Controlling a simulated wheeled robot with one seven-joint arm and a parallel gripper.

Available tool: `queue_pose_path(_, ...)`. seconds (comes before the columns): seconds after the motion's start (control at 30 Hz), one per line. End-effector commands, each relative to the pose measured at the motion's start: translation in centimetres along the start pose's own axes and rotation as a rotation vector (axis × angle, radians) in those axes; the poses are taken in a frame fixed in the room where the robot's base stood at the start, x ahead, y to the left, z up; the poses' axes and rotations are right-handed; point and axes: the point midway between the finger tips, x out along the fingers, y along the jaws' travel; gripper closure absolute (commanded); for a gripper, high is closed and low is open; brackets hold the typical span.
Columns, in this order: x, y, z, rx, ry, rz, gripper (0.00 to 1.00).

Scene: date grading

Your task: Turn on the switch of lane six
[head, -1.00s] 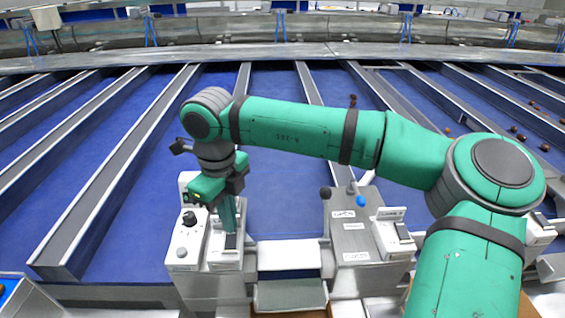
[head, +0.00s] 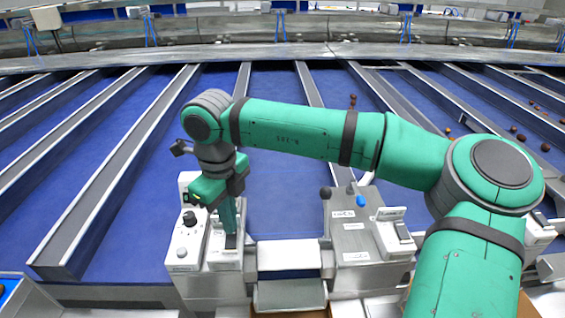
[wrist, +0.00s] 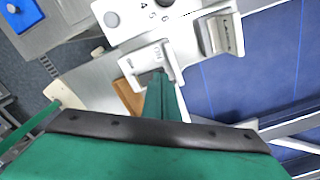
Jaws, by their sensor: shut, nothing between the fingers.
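A white control box (head: 186,262) stands in front of the blue lanes at the left centre of the head view. It carries a rocker switch (head: 231,241) in a raised white frame, with a black round knob beside it. My gripper (head: 229,232) points down over this switch, shut and empty. In the wrist view the fingertips (wrist: 157,78) are at the dark rocker in its white frame (wrist: 138,60) and partly hide it. I cannot tell whether they touch it or which way it is tipped. The lane number is not readable.
A second control box (head: 350,236) to the right has a blue knob, a black ball-ended lever and its own rocker switch (head: 402,231). Metal dividers separate the blue lanes. Small brown dates (head: 521,137) lie in the right-hand lanes. A white chute (head: 287,256) sits between the boxes.

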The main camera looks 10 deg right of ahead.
Motion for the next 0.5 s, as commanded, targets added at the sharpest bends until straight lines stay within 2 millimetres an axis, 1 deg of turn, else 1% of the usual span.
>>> queue_pose_path(0.5,0.68,0.01,0.0,0.0,0.0,0.0,1.0)
